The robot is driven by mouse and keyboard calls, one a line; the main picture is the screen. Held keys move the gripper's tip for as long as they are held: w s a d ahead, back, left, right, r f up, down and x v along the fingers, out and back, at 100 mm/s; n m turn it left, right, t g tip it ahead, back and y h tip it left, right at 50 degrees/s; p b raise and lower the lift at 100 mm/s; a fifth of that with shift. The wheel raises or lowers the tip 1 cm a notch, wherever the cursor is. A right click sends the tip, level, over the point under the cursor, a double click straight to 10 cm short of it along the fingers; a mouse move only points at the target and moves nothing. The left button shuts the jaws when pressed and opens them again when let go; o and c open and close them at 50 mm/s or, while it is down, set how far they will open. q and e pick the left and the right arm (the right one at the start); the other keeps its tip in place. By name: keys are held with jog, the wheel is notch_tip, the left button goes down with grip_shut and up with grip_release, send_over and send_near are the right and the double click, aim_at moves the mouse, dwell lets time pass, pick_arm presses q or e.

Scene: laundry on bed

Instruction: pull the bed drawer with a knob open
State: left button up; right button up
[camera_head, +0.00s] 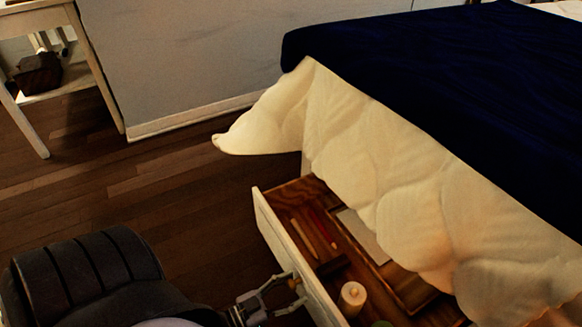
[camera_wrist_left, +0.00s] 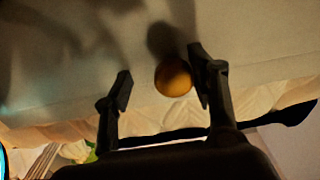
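The bed drawer (camera_head: 281,236) has a pale front and a brown wooden inside, and it stands pulled out from under the bed. Its round wooden knob (camera_head: 294,283) is on the outer face of the front. My left gripper (camera_head: 284,294) is at the knob. In the left wrist view the knob (camera_wrist_left: 173,79) lies between the two spread fingers (camera_wrist_left: 160,83), close to the right finger and clear of the left one. I cannot tell whether the right finger touches it. My right gripper is not in view.
A cream candle-like cylinder (camera_head: 352,297) and several small items lie inside the drawer. A cream quilt (camera_head: 385,190) and a dark blue cover (camera_head: 430,80) hang over the bed. A pale side table (camera_head: 95,75) stands at the upper left. The wooden floor (camera_head: 150,200) between is clear.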

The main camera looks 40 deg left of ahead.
pick_arm(q)
jog(key=v, duration=1.1)
jog(key=shift+s, duration=0.45)
jog(key=shift+w+r, duration=0.1)
jog(key=shift+w, duration=0.15)
